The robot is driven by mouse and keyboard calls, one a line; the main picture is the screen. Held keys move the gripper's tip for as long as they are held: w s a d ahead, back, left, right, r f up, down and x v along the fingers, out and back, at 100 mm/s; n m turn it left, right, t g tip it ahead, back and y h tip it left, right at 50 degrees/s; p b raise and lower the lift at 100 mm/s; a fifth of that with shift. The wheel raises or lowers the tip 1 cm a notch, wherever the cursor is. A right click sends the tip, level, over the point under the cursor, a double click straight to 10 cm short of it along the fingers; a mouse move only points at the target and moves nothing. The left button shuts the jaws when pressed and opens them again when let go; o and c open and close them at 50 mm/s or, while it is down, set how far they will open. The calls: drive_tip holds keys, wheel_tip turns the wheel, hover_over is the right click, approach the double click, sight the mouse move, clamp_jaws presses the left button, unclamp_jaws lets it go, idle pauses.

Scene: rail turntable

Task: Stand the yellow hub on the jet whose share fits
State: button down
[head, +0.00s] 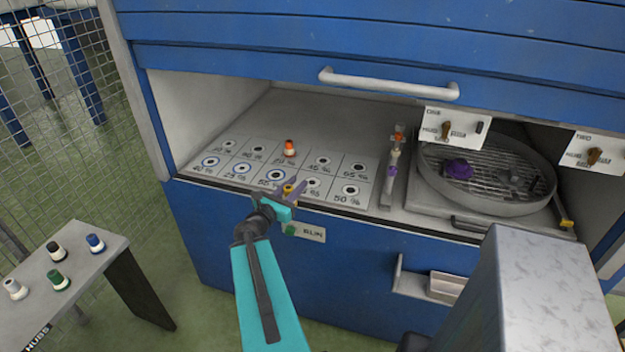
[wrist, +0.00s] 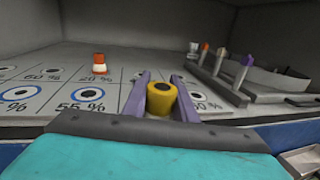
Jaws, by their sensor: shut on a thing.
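My gripper (head: 293,190) is shut on the yellow hub (head: 288,190), near the front edge of the jet board (head: 258,149). In the wrist view the hub (wrist: 161,100) is upright between the purple fingers. It is just right of the 55 % jet (wrist: 79,95), in front of a cell whose label is partly hidden. I cannot tell its height above the board. The jets are ringed circles with percent labels; 40 %, 25 % and 55 % at front left have blue rings. The 50 % jet (head: 351,190) is at front right. An orange hub (head: 289,148) stands on the 20 % jet.
A rail (head: 386,190) holds purple and orange pieces right of the board. Beyond it is a round mesh turntable (head: 430,185) with a purple piece (head: 459,168). A side stand (head: 88,278) at left holds several hubs. The cabinet door (head: 300,60) hangs above.

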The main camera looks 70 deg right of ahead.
drive_tip(key=s+d+m+g+p, duration=0.1)
drive_tip(key=s+d, duration=0.2)
drive_tip(key=s, duration=0.4)
drive_tip(key=shift+s+r, duration=0.2)
drive_tip(key=shift+r, duration=0.25)
drive_tip(key=shift+w+d+f+b, duration=0.1)
drive_tip(key=shift+d+f+b, duration=0.2)
drive_tip(key=shift+b, duration=0.75)
drive_tip(key=shift+w+d+b, duration=0.15)
drive_tip(key=shift+d+b, duration=0.2)
drive_tip(key=shift+b, duration=0.65)
drive_tip(key=b, duration=0.2)
drive_tip(key=d+b, duration=0.1)
drive_tip(key=b, duration=0.2)
drive_tip(key=shift+w+d, duration=0.15)
drive_tip(key=shift+w, duration=0.1)
drive_tip(key=shift+w+d+r+p, duration=0.1)
drive_tip(key=shift+w+d+p, duration=0.3)
drive_tip(key=shift+d, duration=0.35)
drive_tip(key=shift+w+d+f+p, duration=0.2)
drive_tip(key=shift+w+d+p, duration=0.35)
drive_tip(key=shift+d, duration=1.25)
drive_tip(key=shift+w+d+f+p, duration=0.2)
drive_tip(key=shift+w+d, duration=0.6)
drive_tip(key=shift+d, duration=1.05)
drive_tip(key=shift+w+d+f+p, duration=0.15)
drive_tip(key=shift+w+d+p, duration=0.45)
drive_tip(key=shift+d, duration=1.2)
drive_tip(key=shift+w+f, duration=0.1)
drive_tip(key=shift+f, duration=0.05)
